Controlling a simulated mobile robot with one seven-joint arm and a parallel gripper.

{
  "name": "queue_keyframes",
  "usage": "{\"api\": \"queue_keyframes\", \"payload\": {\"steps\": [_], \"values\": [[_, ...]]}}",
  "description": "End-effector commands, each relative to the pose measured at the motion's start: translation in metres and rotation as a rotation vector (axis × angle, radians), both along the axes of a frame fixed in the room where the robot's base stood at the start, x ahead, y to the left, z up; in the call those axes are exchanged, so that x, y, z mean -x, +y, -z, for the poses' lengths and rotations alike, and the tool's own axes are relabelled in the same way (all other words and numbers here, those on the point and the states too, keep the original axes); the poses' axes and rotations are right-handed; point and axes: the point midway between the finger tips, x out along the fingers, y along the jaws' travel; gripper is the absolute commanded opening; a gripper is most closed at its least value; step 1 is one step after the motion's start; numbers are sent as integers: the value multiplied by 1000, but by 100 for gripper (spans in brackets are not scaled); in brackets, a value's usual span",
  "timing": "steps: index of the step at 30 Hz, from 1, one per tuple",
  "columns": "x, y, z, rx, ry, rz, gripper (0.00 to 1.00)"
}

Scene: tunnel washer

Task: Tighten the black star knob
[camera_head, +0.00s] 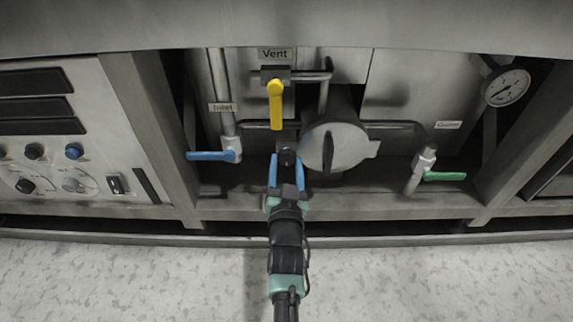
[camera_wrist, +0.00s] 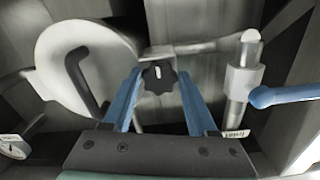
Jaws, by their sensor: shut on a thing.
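The black star knob (camera_wrist: 159,77) sits between the two blue fingers of my gripper (camera_wrist: 160,88) in the wrist view. In the head view the knob (camera_head: 288,157) shows as a small dark shape at the fingertips of my gripper (camera_head: 287,163), just left of the round cover. The fingers are shut on the knob, one on each side. The knob is on a metal bracket beside the round metal cover (camera_head: 346,137), which has a black handle and also shows in the wrist view (camera_wrist: 56,62).
A yellow vent lever (camera_head: 275,104) hangs just above the knob. A blue inlet handle (camera_head: 208,156) is to the left, and it shows at right in the wrist view (camera_wrist: 288,95). A green handle (camera_head: 444,176) and a gauge (camera_head: 507,87) are to the right. A frame beam (camera_head: 350,207) runs below.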

Motion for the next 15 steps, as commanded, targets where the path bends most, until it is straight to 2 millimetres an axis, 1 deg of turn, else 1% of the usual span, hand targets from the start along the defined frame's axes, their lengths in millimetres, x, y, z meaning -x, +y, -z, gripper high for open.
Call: {"api": "queue_keyframes", "payload": {"steps": [14,15], "values": [[0,0,0,-19,-1,0,3],[0,0,0,-19,-1,0,60]]}}
